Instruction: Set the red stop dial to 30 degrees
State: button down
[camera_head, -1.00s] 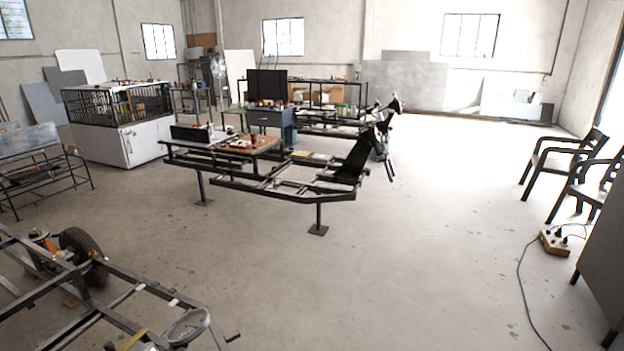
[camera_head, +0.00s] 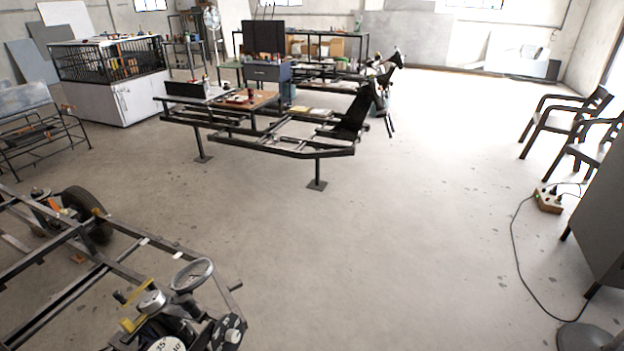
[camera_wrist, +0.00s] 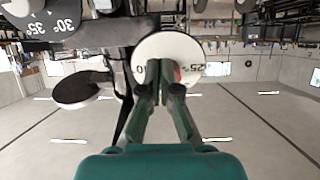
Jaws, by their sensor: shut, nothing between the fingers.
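In the wrist view, a white round dial (camera_wrist: 190,48) with black markings is straight ahead of my gripper (camera_wrist: 160,92). A "25" is legible at its right, and a small red part shows behind my fingertips, which hide the dial's lower middle. My gripper's fingers are shut with nothing held, at or just in front of the dial; contact cannot be told. A darker dial (camera_wrist: 60,25) with "30" and "35" stands at upper left. In the head view, a white dial face (camera_head: 168,344) is cut by the bottom edge. My gripper is not visible there.
In the head view, a dark dial with a knob (camera_head: 230,334) and a round tilted disc (camera_head: 192,275) sit on the metal frame (camera_head: 100,265) at lower left. A power strip and cable (camera_head: 547,201) lie at right near chairs. The middle floor is clear.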

jog(key=v, duration=0.2)
jog(key=shift+s+d+r, duration=0.15)
jog(key=shift+d+r, duration=0.05)
jog(key=shift+d, duration=0.1)
jog(key=s+d+f+m+t+h, duration=0.2)
jog(key=s+d+f+m, duration=0.15)
jog(key=d, duration=0.55)
jog(key=s+d+f+m+t+h, duration=0.2)
jog(key=s+d, duration=0.2)
jog(key=d, duration=0.6)
jog(key=s+d+f+m+t+h, duration=0.2)
jog(key=s+d+m+t+h, duration=0.15)
jog(key=d, duration=0.55)
jog(key=s+d+r+m+t+h, duration=0.1)
jog(key=s+d+r+m+h, duration=0.1)
jog(key=s+d+r, duration=0.4)
jog(key=s+d+r+m+t+h, duration=0.1)
jog(key=s+d+r, duration=0.5)
jog(key=s, duration=0.7)
jog(key=shift+d+r+m+h, duration=0.25)
jog(key=shift+r+m+h, duration=0.4)
jog(key=shift+h, duration=0.3)
jog(key=shift+s+f, duration=0.1)
